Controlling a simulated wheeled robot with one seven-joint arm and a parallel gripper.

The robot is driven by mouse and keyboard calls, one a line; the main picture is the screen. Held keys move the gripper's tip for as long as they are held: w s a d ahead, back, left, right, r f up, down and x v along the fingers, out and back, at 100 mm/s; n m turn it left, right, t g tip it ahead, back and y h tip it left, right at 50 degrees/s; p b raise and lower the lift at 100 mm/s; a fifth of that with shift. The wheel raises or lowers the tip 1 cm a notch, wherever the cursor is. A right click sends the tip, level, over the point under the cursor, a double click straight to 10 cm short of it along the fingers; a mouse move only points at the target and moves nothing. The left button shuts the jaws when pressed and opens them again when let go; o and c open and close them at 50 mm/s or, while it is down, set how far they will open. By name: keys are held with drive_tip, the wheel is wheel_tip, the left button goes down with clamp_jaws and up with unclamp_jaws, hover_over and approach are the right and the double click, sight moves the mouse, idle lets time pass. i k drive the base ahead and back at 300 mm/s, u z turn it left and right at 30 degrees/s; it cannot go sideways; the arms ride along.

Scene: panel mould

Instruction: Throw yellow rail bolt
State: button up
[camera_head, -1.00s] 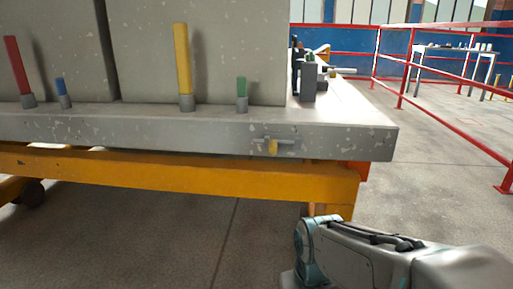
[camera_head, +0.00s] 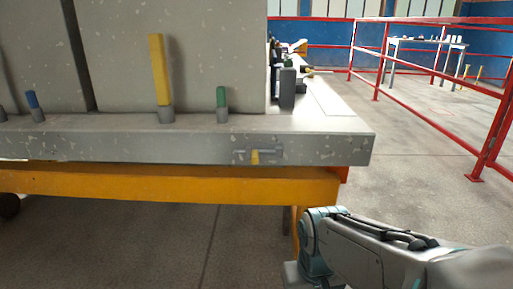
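The yellow rail bolt (camera_head: 255,157) is a small yellow handle on a grey bar fixed to the front face of the grey rail (camera_head: 110,148), near its right end. The handle hangs downward. My arm reaches in from the lower right, below and to the right of the bolt, and does not touch it. My gripper's fingers are not visible in this view.
On the rail's top stand a tall yellow post (camera_head: 159,70), a short green peg (camera_head: 221,98) and a blue peg (camera_head: 33,100), before grey panels (camera_head: 175,50). An orange beam (camera_head: 160,185) runs below. Red railings (camera_head: 430,118) stand right; the floor between is open.

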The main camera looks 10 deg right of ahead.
sight(254, 159)
drive_tip(key=z, duration=1.5)
drive_tip(key=k, duration=0.95)
drive_tip(key=u, duration=1.15)
drive_tip(key=i, duration=0.5)
drive_tip(key=u, duration=0.05)
